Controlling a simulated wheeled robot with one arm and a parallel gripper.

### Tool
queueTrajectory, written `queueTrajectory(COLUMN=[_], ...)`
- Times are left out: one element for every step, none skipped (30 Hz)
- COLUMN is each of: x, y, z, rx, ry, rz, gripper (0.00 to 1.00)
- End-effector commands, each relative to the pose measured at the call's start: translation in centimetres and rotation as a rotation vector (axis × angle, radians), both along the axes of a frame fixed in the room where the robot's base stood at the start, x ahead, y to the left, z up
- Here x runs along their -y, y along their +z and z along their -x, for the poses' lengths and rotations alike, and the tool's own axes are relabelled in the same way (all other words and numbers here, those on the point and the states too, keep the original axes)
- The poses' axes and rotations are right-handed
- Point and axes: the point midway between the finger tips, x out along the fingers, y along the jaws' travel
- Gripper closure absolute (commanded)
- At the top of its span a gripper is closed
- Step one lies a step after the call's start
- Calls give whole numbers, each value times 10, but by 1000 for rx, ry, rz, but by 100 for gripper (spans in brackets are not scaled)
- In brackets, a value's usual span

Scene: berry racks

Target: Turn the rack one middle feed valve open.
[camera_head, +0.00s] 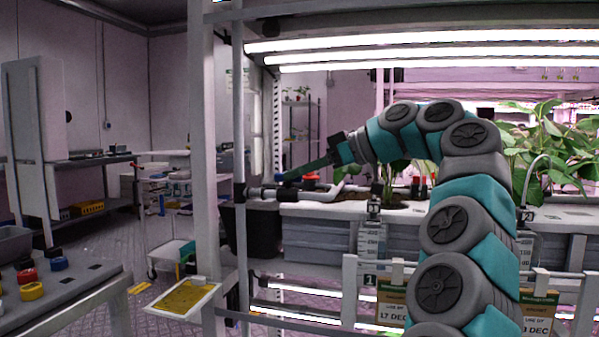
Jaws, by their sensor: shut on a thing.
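The feed valve (291,179) sits on the grey pipe (268,193) at the left end of the rack's middle shelf. A small blue part shows at the valve, and a red part shows just right of it. My gripper (290,176) reaches in from the upper right with its teal fingers angled down to the left. It is shut on the valve handle. The fingers partly hide the handle, so I cannot tell how far it is turned.
The rack post (238,150) stands just left of the valve. Leafy plants (548,150) fill the shelf at right. A yellow sticky card (184,297) hangs at lower left. A table (60,300) with coloured caps and a white cart (165,190) stand at left.

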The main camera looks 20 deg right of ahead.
Motion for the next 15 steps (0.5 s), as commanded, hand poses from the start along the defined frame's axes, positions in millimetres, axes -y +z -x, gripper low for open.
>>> queueTrajectory(x=[-1,-1,-1,-1,-1,-1,-1,-1,-1,0,0,0,0,0,0], y=[0,0,0,0,0,0,0,0,0,0,0,0,0,0,0], z=[0,0,0,0,0,0,0,0,0,0,0,0,0,0,0], rx=[0,0,0,0,0,0,0,0,0,0,0,0,0,0,0], ry=[2,2,1,1,1,1,1,1,1,1,0,0,0,0,0], rz=[0,0,0,0,0,0,0,0,0,0,0,0,0,0,0], gripper=[100,81,77,74,70,66,62,59,54,52,52,52,52,52,52])
